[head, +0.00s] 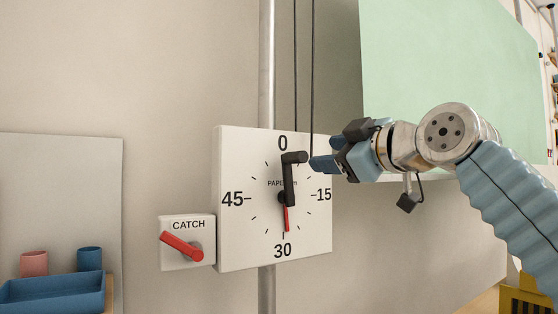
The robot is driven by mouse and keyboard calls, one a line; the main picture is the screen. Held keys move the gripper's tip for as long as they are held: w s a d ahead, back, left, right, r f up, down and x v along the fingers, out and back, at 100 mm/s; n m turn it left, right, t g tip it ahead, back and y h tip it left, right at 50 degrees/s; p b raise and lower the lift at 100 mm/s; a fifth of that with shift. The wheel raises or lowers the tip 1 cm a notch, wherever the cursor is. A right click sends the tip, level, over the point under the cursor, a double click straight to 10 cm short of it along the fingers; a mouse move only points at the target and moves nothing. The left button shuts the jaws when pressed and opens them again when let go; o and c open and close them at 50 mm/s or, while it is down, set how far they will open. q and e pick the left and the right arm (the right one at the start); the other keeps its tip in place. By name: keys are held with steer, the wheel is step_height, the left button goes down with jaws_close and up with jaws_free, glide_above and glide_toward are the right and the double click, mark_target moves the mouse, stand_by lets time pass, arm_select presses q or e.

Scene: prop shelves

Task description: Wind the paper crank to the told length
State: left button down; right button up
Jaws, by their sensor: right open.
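The white dial box (240,240) is marked 0, 15, 30 and 45 and stands in front of a metal pole. Its black crank (290,180) points up, with its handle (295,157) just right of the 0. A red pointer (286,219) points down, close to the 30. The catch box (187,258) on the left has a red lever (181,246) slanting from upper left to lower right. My right gripper (318,164) is open at the dial's upper right, close to the crank handle; I cannot tell whether it touches. My left gripper is not in view.
A large green sheet (450,80) hangs behind my right arm. Two dark cords (312,70) run up beside the metal pole (267,60). A blue tray (55,292), a pink cup (34,264) and a blue cup (90,259) are at lower left.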

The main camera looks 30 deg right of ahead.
mark_target(293, 157)
steer(key=w+p, duration=0.1)
steer(key=w, duration=0.3)
steer(key=w+p, duration=0.1)
steer(key=w, duration=0.3)
steer(key=w+p, duration=0.1)
steer(key=w, duration=0.3)
steer(key=shift+w+a, duration=0.25)
steer(key=shift+a, duration=0.15)
steer(key=shift+f, duration=0.1)
steer(key=shift+c, duration=0.5)
jaws_close()
